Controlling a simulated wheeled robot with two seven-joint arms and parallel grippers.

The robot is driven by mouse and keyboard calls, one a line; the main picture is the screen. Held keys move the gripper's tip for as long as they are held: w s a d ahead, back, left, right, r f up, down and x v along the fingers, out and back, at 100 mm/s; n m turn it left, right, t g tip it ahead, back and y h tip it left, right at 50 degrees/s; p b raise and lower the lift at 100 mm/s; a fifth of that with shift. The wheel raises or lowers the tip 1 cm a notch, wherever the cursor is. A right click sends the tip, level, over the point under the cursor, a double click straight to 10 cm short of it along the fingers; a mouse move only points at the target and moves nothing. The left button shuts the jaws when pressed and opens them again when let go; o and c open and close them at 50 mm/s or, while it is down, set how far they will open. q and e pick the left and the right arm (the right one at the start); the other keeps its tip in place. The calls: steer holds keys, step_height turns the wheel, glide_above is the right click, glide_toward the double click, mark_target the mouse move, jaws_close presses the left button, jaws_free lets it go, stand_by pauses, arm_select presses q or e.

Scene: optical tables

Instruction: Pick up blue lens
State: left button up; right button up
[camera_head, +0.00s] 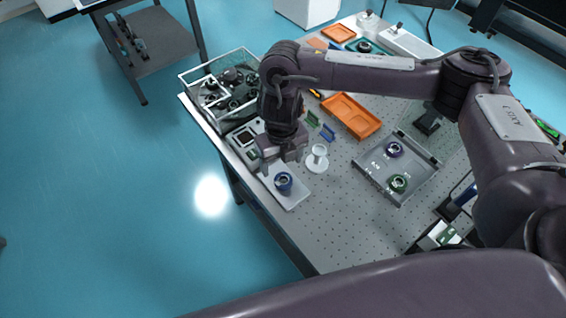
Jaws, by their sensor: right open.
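The blue lens (283,182) is a small dark blue ring-shaped piece standing on a light grey plate (294,201) near the left front edge of the optical table. My right gripper (282,165) points down, open, just behind and above the blue lens. Its fingers look apart from the lens, though the exact height gap is hard to judge. My left gripper is not in view.
A white stand (317,158) is close on the right of my right gripper. A grey tray (372,188) holds a purple lens (394,149) and a green lens (398,183). A wire basket (190,84) and an orange tray (347,130) are farther back.

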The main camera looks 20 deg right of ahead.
mark_target(283, 180)
steer(key=shift+s+f, duration=0.35)
steer(key=shift+f, duration=0.85)
steer(key=shift+w+f, duration=0.1)
steer(key=shift+f, duration=0.25)
steer(key=f, duration=0.4)
steer(key=shift+w+d+b, duration=0.15)
steer(key=shift+d+b, duration=0.05)
steer(key=shift+b, duration=0.15)
steer(key=shift+f, duration=0.2)
steer(key=shift+c, duration=0.5)
steer(key=c, duration=0.5)
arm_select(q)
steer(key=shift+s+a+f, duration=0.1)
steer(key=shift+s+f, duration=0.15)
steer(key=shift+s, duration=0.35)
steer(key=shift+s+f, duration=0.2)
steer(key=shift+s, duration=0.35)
arm_select(e)
steer(key=c, duration=0.5)
steer(key=shift+r, duration=0.1)
steer(key=shift+c, duration=0.2)
